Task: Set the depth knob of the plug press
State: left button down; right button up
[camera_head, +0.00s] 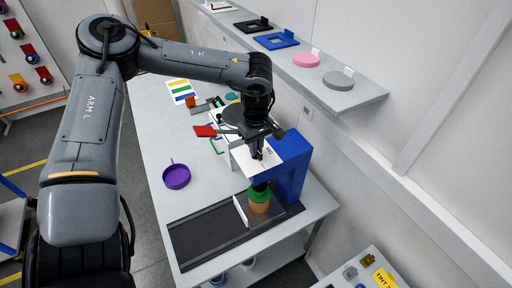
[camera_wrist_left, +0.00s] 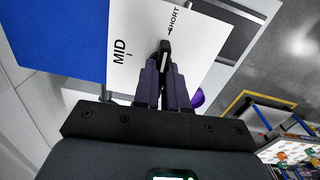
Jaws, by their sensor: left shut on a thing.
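The plug press (camera_head: 291,165) is blue with a white top plate, standing on the table at the right; the plate also shows in the left wrist view (camera_wrist_left: 200,35) with the labels MID and SHORT. My left gripper (camera_head: 257,152) is over the plate, and its dark purple fingers (camera_wrist_left: 165,85) are shut on the depth knob (camera_wrist_left: 165,48). The knob is black with a light line on it. Its lower part is hidden between the fingers. I cannot tell exactly which mark its line points to. My right gripper is in neither view.
A green-topped orange-brown cylinder (camera_head: 259,203) stands under the press front, by a dark strip (camera_head: 205,236). A purple dish (camera_head: 176,177) lies left on the table. A red flag-like piece (camera_head: 204,131) is near my gripper. A wall shelf (camera_head: 350,101) with pads runs behind.

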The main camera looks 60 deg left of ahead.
pick_arm(q)
jog(key=n+b, duration=0.1)
jog(key=n, duration=0.3)
jog(key=shift+b, duration=0.3)
jog(key=n+b, duration=0.1)
jog(key=n, duration=0.3)
jog(key=shift+n, duration=0.4)
jog(key=n+b, duration=0.1)
jog(key=n, duration=0.3)
jog(key=n+b, duration=0.1)
jog(key=n, duration=0.4)
jog(key=n+b, duration=0.1)
jog(key=n, duration=0.3)
jog(key=shift+n, duration=0.3)
jog(key=n+b, duration=0.1)
jog(key=n, duration=0.3)
jog(key=n+b, duration=0.1)
jog(key=n, duration=0.4)
jog(key=shift+n, duration=0.4)
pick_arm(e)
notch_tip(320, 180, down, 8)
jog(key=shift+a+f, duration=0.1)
pick_arm(q)
jog(key=shift+n+b, duration=0.45)
jog(key=shift+n, duration=0.95)
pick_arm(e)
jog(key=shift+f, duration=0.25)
